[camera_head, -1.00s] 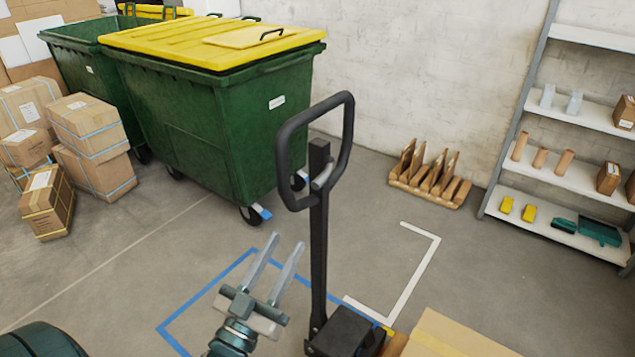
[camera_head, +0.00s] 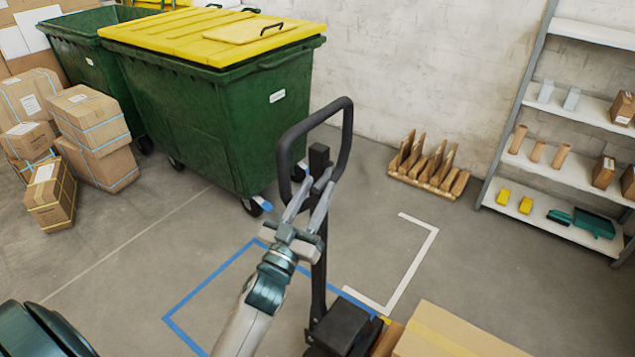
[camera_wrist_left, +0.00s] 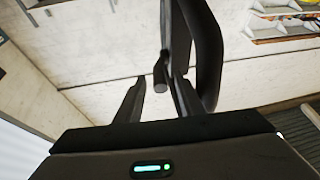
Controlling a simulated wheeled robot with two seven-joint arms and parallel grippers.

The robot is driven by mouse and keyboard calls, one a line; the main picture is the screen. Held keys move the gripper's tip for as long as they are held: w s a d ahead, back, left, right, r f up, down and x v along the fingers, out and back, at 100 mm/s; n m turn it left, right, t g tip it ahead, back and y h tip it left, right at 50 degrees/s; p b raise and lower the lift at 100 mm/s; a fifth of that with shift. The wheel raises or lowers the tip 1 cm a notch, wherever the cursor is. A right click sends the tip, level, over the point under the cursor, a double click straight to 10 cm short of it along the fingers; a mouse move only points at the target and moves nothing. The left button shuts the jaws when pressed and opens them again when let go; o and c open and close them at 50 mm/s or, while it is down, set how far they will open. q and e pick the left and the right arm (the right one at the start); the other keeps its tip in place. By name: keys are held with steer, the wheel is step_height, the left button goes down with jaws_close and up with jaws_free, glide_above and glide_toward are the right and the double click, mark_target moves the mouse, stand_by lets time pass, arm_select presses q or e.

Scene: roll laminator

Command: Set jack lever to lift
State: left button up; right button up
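The black pallet jack handle loop (camera_head: 347,140) stands upright on its dark post (camera_head: 319,270) in the head view. The small jack lever (camera_wrist_left: 160,74) shows in the left wrist view as a short dark rod inside the handle; my fingers largely cover it in the head view. My left gripper (camera_head: 320,183) is open at the lower part of the loop, and its fingertips reach the lever area. In the wrist view, the lever's end appears between the two spread fingers (camera_wrist_left: 161,84). I cannot tell whether either finger touches it. My right gripper is not in view.
A cardboard box (camera_head: 450,335) sits beside the jack's base (camera_head: 342,326). A green bin with a yellow lid (camera_head: 215,120) stands behind left, near stacked cartons (camera_head: 92,115). A wooden rack (camera_head: 428,180) and shelves (camera_head: 570,172) stand right. The blue-marked floor (camera_head: 225,300) is mostly clear.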

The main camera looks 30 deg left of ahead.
arm_select(q)
steer(key=shift+w+r, duration=0.25)
steer(key=shift+w, duration=0.25)
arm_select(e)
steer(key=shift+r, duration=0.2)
